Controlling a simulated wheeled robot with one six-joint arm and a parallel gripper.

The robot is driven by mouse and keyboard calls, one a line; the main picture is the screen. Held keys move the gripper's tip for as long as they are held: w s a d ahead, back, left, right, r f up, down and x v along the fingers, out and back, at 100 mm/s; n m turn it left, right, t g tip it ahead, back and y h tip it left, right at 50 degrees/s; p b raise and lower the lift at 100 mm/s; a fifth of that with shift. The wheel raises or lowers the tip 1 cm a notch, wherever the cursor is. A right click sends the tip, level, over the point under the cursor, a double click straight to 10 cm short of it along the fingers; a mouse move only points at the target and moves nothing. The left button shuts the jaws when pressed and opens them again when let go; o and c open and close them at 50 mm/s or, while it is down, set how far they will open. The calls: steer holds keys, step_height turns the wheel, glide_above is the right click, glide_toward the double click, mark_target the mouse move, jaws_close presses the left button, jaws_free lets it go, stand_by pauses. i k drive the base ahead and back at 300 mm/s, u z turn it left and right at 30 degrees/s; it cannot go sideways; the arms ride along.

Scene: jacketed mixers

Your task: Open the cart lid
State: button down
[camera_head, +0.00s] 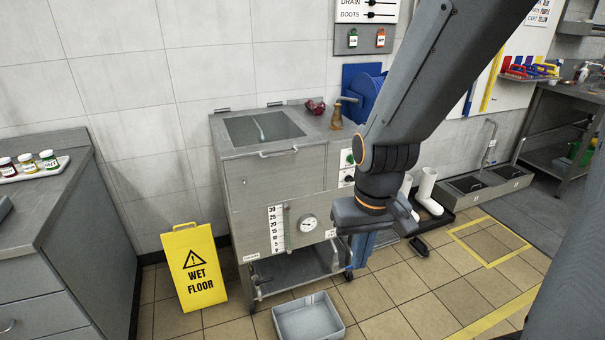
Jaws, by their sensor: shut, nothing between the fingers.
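The grey metal cart (235,190) stands against the tiled wall. Its lid (230,151) lies flat on top, with a large rectangular window or opening (262,129) and a bar handle (278,153) along its front edge. Hinges (275,104) show at the back edge. A pale, curved utensil-like shape shows inside the window. My gripper (358,238) hangs low to the right of the cart, below lid height and apart from the handle. It is shut and empty. My arm hides part of the cart's right side.
A brass-coloured fitting (337,118) and a dark red item (315,107) sit on the cart top's right. A yellow wet floor sign (195,265) and grey tub (308,318) stand on the floor in front. A counter (45,200) is at left; white boots (427,190) are at right.

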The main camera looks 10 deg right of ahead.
mark_target(226, 151)
steer(key=u, duration=1.7)
steer(key=i, duration=0.75)
steer(key=z, duration=1.4)
